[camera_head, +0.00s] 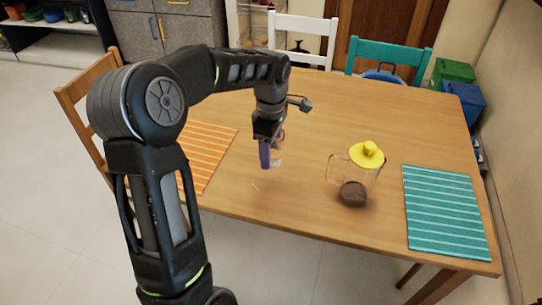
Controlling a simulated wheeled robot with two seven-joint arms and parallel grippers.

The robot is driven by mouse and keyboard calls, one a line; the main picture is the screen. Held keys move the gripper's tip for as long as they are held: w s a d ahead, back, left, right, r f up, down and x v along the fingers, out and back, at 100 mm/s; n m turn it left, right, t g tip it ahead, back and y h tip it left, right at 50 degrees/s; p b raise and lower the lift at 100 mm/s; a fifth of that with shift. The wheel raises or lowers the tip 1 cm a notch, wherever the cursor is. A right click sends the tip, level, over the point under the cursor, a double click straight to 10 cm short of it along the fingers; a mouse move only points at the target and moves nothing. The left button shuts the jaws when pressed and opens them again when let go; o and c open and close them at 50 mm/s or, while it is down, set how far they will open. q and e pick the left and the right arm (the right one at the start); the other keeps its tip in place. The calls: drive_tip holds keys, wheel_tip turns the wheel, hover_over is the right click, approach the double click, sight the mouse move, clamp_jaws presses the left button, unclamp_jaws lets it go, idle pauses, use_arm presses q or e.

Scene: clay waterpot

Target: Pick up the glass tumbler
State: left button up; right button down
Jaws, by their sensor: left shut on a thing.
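The glass tumbler (277,156) is clear and hard to make out. It shows at the fingers of my left gripper (268,152), in the middle of the wooden table (300,110). The left gripper points down and is shut on the tumbler. The fingers and wrist hide part of the glass. I cannot tell whether its base touches the table. My right gripper is not in view.
A glass pitcher with a yellow lid (367,155) and dark contents stands right of the gripper. An orange striped placemat (208,150) lies left, a teal striped one (442,212) right. White (302,28) and teal (390,52) chairs stand behind the table.

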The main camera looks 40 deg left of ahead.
use_arm(q)
drive_tip(key=shift+r, duration=0.55)
drive_tip(key=shift+d, duration=0.1)
idle(0.4)
